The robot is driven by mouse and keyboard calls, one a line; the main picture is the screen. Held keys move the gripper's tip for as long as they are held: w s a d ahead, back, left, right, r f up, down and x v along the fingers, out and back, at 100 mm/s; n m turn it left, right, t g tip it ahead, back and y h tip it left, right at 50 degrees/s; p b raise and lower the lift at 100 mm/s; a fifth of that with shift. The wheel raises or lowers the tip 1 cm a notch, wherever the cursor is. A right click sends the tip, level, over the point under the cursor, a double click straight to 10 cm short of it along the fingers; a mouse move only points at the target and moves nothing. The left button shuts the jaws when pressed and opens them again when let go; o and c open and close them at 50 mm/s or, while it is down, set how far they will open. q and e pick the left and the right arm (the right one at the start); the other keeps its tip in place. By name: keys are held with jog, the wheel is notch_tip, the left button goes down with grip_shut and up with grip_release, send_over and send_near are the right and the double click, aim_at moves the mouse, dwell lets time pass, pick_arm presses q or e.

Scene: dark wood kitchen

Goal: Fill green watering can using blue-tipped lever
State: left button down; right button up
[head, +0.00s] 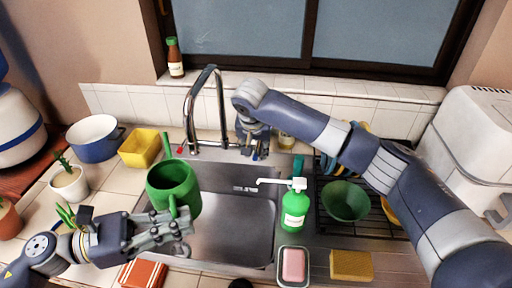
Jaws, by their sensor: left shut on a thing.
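The green watering can (172,188) is over the left part of the sink (245,210), below and left of the tap (222,100). My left gripper (180,224) is shut on its handle at the lower right side. The tap is a tall silver arch at the back of the sink, with a red-tipped lever (181,150) on its left. My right gripper (254,150) points down at the tap's right base. It covers the blue-tipped lever there, so contact and finger opening are unclear. No water stream is visible.
A green soap bottle (295,210) stands at the sink's right edge, beside a rack with a green bowl (345,200). A yellow container (140,148), a blue pot (95,140) and plants (68,182) stand left. A pink soap dish (293,265) and sponge (351,265) lie in front.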

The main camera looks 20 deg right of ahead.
jog(key=shift+c, duration=0.3)
grip_shut()
jog(key=d+n+y, duration=0.3)
jog(key=d+n, duration=0.3)
jog(key=n, duration=0.2)
dwell(0.5)
jog(key=shift+n, duration=0.3)
jog(key=shift+o, duration=0.3)
grip_release()
